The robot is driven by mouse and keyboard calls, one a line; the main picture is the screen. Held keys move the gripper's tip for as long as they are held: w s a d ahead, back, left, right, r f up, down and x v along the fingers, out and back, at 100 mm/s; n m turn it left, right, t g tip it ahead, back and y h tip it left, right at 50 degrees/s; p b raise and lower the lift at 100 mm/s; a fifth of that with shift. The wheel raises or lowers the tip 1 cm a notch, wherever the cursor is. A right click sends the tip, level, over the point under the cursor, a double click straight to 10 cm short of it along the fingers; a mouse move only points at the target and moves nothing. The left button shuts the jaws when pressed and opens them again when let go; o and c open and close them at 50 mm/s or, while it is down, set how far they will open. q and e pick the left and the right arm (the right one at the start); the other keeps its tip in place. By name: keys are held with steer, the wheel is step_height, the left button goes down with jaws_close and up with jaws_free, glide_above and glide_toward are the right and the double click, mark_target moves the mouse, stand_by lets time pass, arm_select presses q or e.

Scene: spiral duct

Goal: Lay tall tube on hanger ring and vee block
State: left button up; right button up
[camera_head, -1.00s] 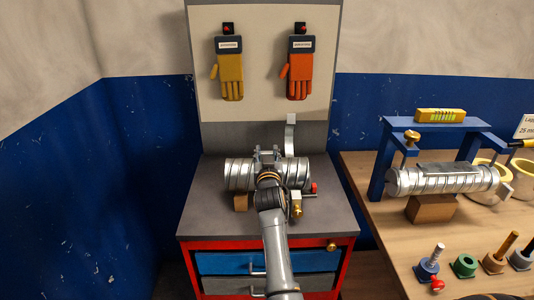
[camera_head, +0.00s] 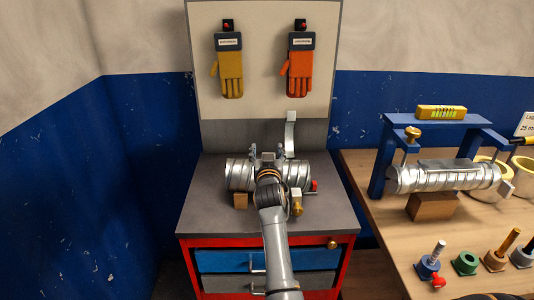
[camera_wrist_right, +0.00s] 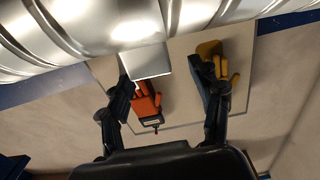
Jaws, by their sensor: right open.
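A ribbed silver tube (camera_head: 240,174) lies horizontally on top of the red tool cabinet, above a small wooden block (camera_head: 241,201) at its left. My right gripper (camera_head: 268,156) is open at the middle of this tube, its fingers spread; the arm hides part of the tube. In the right wrist view the tube (camera_wrist_right: 200,22) crosses the top, beyond the open fingers (camera_wrist_right: 168,85), with nothing between them. A grey upright strip (camera_head: 290,135) stands behind the tube. I cannot tell the hanger ring from the other metal parts here. My left gripper is not in view.
On the wooden bench at right, another ribbed tube (camera_head: 450,178) lies over a wooden block (camera_head: 432,207) under a blue frame (camera_head: 378,172). A brass-ended fitting (camera_head: 297,205) and a red knob (camera_head: 314,185) sit by the cabinet tube. Gloves (camera_head: 229,72) hang behind.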

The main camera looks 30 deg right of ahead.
step_height(320, 180, up, 9)
steer(key=shift+r, duration=0.2)
stand_by(0.7)
